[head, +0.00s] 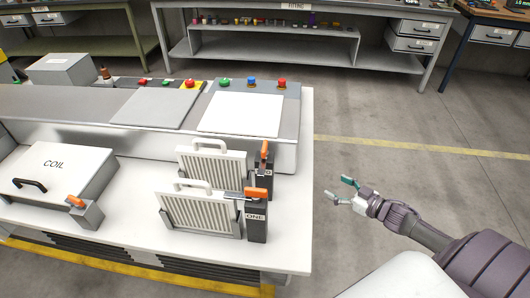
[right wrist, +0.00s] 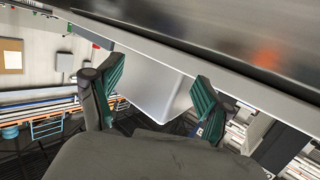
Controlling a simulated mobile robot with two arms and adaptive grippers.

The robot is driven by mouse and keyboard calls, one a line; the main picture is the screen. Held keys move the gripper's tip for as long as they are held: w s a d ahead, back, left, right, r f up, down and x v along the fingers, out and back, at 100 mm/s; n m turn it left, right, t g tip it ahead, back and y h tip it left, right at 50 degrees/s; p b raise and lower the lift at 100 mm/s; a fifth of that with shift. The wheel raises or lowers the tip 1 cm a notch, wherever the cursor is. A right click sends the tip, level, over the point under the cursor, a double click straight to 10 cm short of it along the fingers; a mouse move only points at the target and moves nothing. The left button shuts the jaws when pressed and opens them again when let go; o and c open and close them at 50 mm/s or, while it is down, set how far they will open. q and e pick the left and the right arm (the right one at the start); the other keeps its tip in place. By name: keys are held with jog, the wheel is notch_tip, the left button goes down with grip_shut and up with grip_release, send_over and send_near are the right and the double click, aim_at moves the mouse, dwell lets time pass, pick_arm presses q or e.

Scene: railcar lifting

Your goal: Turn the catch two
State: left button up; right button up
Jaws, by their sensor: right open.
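A catch with an orange handle (head: 264,150) stands at the right end of the rear slatted panel (head: 212,162); its label is too small to read. Its handle points along the depth of the table, not across the panel. A nearer dark catch marked ONE (head: 255,218) has its orange handle lying sideways, with a metal bar reaching over the front slatted panel (head: 200,212). My right gripper (head: 340,189) is open and empty, right of the table and apart from both catches. Its teal fingers also show spread in the right wrist view (right wrist: 155,90). My left gripper is not in view.
A COIL box (head: 60,170) with a black handle and another orange-handled catch (head: 86,210) stands left on the white table (head: 296,235). Buttons line the console behind (head: 252,83). The floor right of the table is clear up to the FITTING bench (head: 300,10).

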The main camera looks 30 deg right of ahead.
jog(key=w+a+r+n+g+y+b, duration=0.1)
jog(key=a+r+n+y, duration=0.15)
jog(key=r, duration=0.45)
jog(key=w+a+r+n+y, duration=0.2)
jog(key=a+r+y, duration=0.15)
jog(key=r, duration=0.35)
jog(key=n+g+y, duration=0.3)
jog(key=y, duration=0.2)
send_near(267, 145)
jog(key=p+x, duration=0.1)
jog(key=x, duration=0.8)
jog(key=shift+a+r, duration=0.1)
jog(key=shift+a, duration=0.05)
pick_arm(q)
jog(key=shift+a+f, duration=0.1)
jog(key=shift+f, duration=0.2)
pick_arm(e)
jog(key=shift+w+a, duration=0.45)
jog(key=shift+a, duration=0.15)
jog(key=shift+c, duration=0.3)
grip_shut()
